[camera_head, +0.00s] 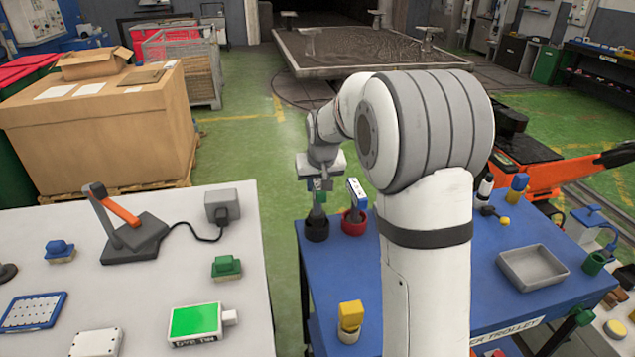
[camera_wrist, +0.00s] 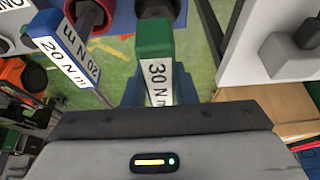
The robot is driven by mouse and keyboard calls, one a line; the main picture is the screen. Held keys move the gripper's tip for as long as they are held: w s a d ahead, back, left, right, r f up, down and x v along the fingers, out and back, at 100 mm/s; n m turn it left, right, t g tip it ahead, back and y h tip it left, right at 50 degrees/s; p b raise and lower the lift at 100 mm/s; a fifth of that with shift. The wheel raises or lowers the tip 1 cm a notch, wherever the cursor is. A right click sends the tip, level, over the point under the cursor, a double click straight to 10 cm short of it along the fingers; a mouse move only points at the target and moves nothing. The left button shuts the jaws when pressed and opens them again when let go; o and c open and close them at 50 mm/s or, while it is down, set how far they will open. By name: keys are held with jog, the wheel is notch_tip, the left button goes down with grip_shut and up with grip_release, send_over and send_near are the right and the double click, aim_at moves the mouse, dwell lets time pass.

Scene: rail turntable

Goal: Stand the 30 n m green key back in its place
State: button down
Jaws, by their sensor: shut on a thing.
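The 30 N m green key (camera_head: 318,203) is held upright in my gripper (camera_head: 320,184), directly above or at the mouth of a black cup (camera_head: 317,229) on the blue trolley. I cannot tell whether its lower end is inside the cup. In the wrist view the green key (camera_wrist: 155,40) shows its green end and white "30 N m" label. My gripper is shut on it; the fingertips are largely hidden there.
A 20 N m blue key (camera_head: 357,192) stands tilted in a red cup (camera_head: 354,222) just right of the black cup. The blue trolley (camera_head: 345,270) also carries a grey tray (camera_head: 531,266). A white table (camera_head: 240,290) stands to the left across a floor gap.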

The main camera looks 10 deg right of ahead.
jog(key=b, duration=0.3)
send_over(317, 214)
jog(key=shift+s+x, duration=0.2)
jog(key=shift+x, duration=0.8)
jog(key=shift+s+x, duration=0.2)
jog(key=shift+x, duration=0.85)
jog(key=c, duration=1.1)
grip_release()
jog(key=shift+d+f, duration=0.15)
jog(key=shift+v, duration=3.9)
